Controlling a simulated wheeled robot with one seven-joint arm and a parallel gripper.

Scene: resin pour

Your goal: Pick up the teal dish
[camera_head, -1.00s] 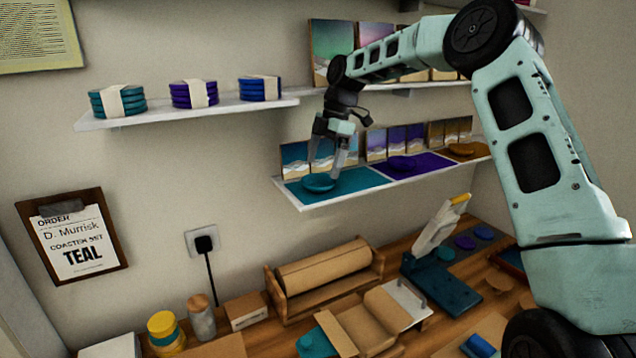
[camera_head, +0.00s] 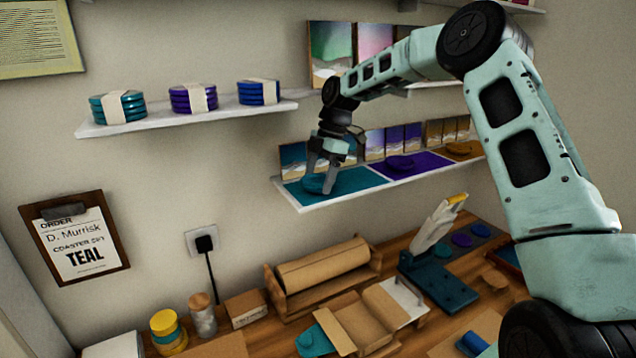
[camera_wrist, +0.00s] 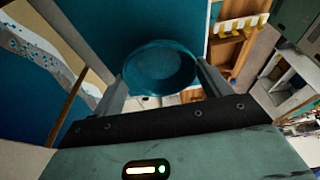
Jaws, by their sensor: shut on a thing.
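The teal dish (camera_head: 314,184) sits at the teal section (camera_head: 352,182) of the lower wall shelf, small and partly hidden by my fingers. In the wrist view the round teal dish (camera_wrist: 160,68) lies between the two fingers, one at each side of its rim. My gripper (camera_head: 319,180) points down at the shelf and is shut on the dish; it also shows in the wrist view (camera_wrist: 162,80). I cannot tell whether the dish is clear of the shelf surface.
An upper-left shelf (camera_head: 150,122) holds banded coaster stacks. A cluttered workbench (camera_head: 385,262) lies below. An order clipboard (camera_head: 72,238) reads TEAL.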

